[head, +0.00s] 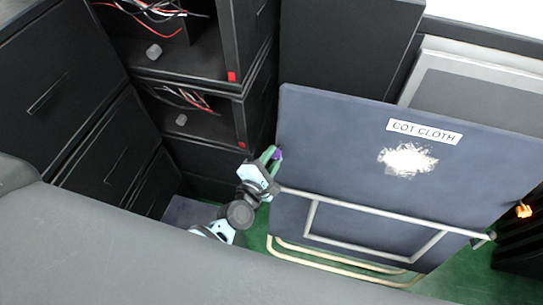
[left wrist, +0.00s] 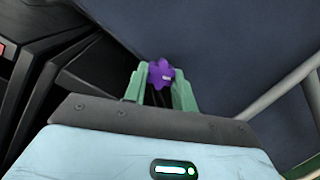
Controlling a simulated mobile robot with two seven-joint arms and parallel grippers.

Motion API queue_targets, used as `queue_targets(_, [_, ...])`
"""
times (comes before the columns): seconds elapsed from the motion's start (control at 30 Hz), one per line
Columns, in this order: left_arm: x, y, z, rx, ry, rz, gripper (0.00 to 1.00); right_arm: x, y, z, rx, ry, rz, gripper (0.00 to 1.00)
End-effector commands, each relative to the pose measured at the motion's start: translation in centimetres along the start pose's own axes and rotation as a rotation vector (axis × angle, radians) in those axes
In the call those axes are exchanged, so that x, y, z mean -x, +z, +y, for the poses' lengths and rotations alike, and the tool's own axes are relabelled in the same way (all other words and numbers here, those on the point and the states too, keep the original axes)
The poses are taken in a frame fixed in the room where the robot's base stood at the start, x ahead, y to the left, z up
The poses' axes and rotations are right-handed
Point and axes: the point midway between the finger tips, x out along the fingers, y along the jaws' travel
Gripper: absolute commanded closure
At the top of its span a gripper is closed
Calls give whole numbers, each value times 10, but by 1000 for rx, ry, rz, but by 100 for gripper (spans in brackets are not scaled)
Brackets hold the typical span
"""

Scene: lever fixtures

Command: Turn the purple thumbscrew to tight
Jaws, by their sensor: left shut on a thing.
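The purple thumbscrew (left wrist: 160,74) is a lobed knob with a small pale mark on its face, in the upper middle of the left wrist view. It sits at the left edge of the dark blue board (head: 345,150) marked "COT CLOTH". In the head view only a small purple bit (head: 278,155) shows. My left gripper (head: 272,155) has its green fingers on either side of the thumbscrew, shut on it; the fingers also show in the left wrist view (left wrist: 160,88). Which way the thumbscrew is turned to tight cannot be read. My right gripper is not in view.
A grey metal rail (head: 375,212) runs across the board's front. An orange knob (head: 523,211) is at the far right. Black cabinets (head: 75,90) with open shelves, grey knobs and red wires stand at the left. The floor (head: 470,275) is green.

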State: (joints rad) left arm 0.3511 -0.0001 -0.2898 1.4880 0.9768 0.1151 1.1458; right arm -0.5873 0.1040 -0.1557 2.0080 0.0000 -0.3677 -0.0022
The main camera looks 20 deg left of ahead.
Motion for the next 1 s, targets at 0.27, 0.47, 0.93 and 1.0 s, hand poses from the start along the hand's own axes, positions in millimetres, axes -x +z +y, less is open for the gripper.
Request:
queue_targets(0.27, [-1, 3, 6, -243, -53, -1, 96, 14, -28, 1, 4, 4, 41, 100])
queue_targets(0.47, [-1, 3, 6, -381, -86, -1, 96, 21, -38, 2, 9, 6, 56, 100])
queue_targets(0.93, [0, 1, 4, -529, -123, 0, 96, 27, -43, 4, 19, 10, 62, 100])
queue_targets(1.0, [0, 1, 4, -533, -124, 0, 96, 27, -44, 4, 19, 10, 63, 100])
